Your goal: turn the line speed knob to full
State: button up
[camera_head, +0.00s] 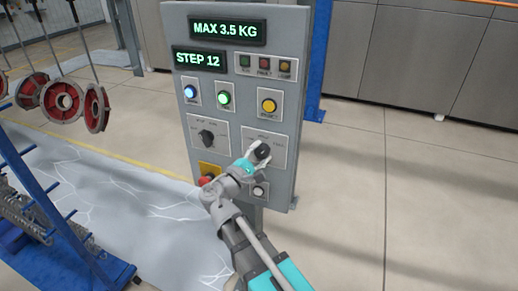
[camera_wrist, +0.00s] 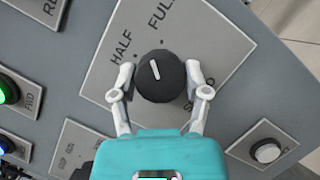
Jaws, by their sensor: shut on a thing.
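The line speed knob (camera_wrist: 170,88) is a round black knob on a grey plate (camera_wrist: 224,45) with printed labels. In the wrist view its white pointer mark aims up and slightly left, between the HALF and FULL labels. A third label below right is partly hidden. My gripper (camera_wrist: 161,76) is shut on the knob, one pale finger on each side. In the head view the knob (camera_head: 263,151) is on the lower right of the control panel (camera_head: 233,118), with my gripper (camera_head: 257,154) at it.
A second black knob (camera_head: 207,136) is to the left on the panel. A red button (camera_head: 206,179) on yellow and a white button (camera_head: 259,190) sit below. Green, blue and yellow buttons are above. Red wheels (camera_head: 62,97) hang on hooks at the left.

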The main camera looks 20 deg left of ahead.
jog(key=shift+r+m+g+p, duration=0.1)
jog(key=shift+m+g+p, duration=0.85)
jog(key=shift+m, duration=1.25)
jog(key=o, duration=1.1)
jog(key=shift+o, duration=0.2)
jog(key=shift+s, duration=0.1)
